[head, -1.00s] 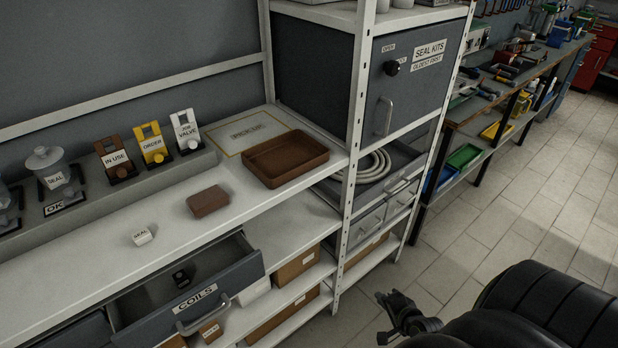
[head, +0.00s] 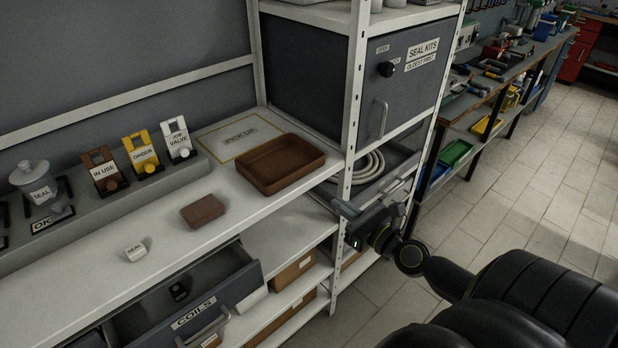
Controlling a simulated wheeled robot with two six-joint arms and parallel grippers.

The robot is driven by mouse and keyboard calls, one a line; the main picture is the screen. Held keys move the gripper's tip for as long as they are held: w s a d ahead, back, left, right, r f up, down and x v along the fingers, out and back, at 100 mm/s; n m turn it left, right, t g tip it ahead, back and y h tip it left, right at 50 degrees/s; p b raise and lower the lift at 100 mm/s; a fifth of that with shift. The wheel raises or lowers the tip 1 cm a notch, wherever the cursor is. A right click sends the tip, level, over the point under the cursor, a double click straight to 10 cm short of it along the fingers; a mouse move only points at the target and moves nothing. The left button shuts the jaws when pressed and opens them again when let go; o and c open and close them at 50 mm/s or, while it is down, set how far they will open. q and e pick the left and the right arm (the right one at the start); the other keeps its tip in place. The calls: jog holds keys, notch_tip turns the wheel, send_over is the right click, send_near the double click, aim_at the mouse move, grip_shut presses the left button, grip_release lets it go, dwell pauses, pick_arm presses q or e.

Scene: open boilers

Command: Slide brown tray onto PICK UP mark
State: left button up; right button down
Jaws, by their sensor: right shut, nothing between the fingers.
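The brown tray (head: 281,183) sits on the white shelf top near its right end, beside the upright post. It is open and looks empty. The PICK UP mark (head: 239,136) is a yellow-outlined rectangle with a label, lying behind and left of the tray; the tray appears to overlap its front right edge. My right gripper (head: 341,222) is shut and empty, in front of the shelf edge and post, below and right of the tray, not touching it. My left gripper is not in view.
The COILS drawer (head: 195,310) stands open below. The upright post (head: 352,100) and SEAL KITS cabinet (head: 400,85) bound the right side. Tags stand on the back ledge (head: 150,185).

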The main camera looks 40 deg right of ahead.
jog(key=p, duration=0.2)
send_near(300, 175)
jog(key=w, duration=0.5)
jog(key=shift+w+a, duration=0.1)
jog(key=shift+w, duration=0.1)
jog(key=shift+w+f, duration=0.1)
jog(key=shift+w, duration=0.65)
jog(key=shift+w+a, duration=0.2)
jog(key=shift+w, duration=1.6)
jog(key=shift+s, duration=0.15)
